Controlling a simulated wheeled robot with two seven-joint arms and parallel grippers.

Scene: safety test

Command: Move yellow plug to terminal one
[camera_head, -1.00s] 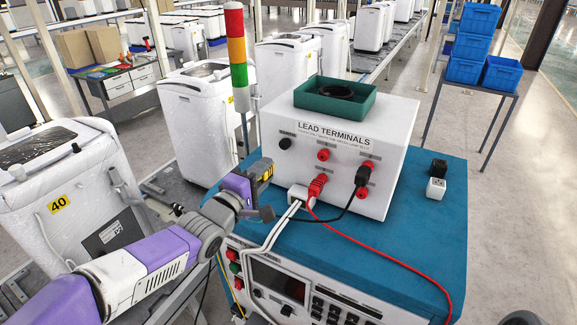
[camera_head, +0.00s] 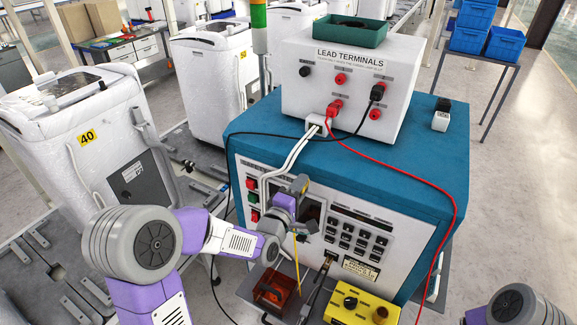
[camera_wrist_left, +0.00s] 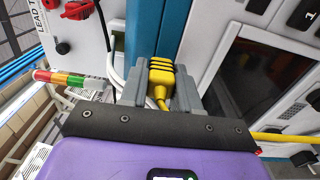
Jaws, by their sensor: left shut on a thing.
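My left gripper (camera_head: 300,186) is in front of the upper part of the instrument's front panel. In the left wrist view its grey fingers (camera_wrist_left: 160,92) are shut on the yellow plug (camera_wrist_left: 160,76), whose yellow cord runs down between them. In the head view the plug is largely hidden by the gripper, and a yellow cord (camera_head: 297,262) hangs below. The white LEAD TERMINALS box (camera_head: 352,68) stands on the blue top behind the gripper. A red plug (camera_head: 334,107) and a black plug (camera_head: 377,92) sit on its face. The terminal numbers are too small to read. My right gripper is out of view.
A red lead (camera_head: 415,175) and a black lead cross the blue top (camera_head: 430,165). White cables (camera_head: 290,158) run down the panel's left side. A yellow box (camera_head: 362,305) and an orange-red box (camera_head: 273,290) sit below the panel. Small blocks (camera_head: 441,115) stand at the right.

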